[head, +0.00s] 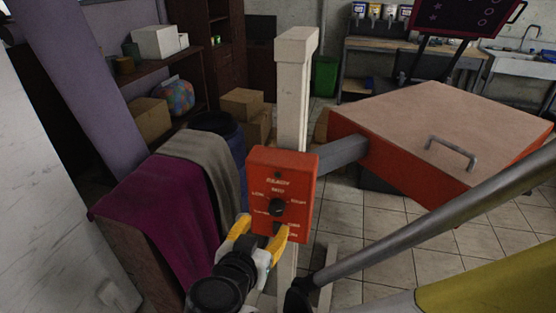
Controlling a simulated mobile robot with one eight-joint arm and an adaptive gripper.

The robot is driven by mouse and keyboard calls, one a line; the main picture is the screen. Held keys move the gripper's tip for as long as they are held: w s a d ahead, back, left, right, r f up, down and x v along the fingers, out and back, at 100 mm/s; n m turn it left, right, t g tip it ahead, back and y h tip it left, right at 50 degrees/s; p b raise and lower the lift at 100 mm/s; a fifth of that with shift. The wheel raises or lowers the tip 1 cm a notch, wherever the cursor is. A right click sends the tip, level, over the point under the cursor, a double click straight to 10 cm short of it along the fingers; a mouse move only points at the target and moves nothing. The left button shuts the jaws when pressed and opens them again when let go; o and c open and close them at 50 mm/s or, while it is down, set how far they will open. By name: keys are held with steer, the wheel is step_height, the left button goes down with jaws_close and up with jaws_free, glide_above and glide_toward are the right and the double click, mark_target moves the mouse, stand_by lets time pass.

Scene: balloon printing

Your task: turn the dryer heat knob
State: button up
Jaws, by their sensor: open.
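The dryer's heat knob (277,207) is a small black dial on the front of a red control box (262,165) with white lettering around it. The box is fixed to a cream post (293,100) near the middle of the head view. My gripper (262,227), with yellow fingers, is open just below and in front of the knob, one finger on each side of the box's lower part. Whether a finger touches the knob I cannot tell. The dryer's flat panel (450,125), red-edged with a handle, joins the post by a grey arm.
A crate or table draped with purple and grey cloth (170,200) stands close on the left. A dark bar (430,215) crosses the lower right, above a yellow surface (490,280). Boxes and a blue barrel (232,140) stand behind. Tiled floor (345,255) shows below the panel.

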mark_target(275, 211)
steer(key=b+x, duration=0.3)
steer(key=x, duration=0.6)
steer(key=shift+w+d+f, duration=0.15)
steer(key=shift+f, duration=0.15)
steer(key=shift+w+d, duration=0.1)
steer(key=shift+w, duration=0.25)
steer(key=c, duration=1.2)
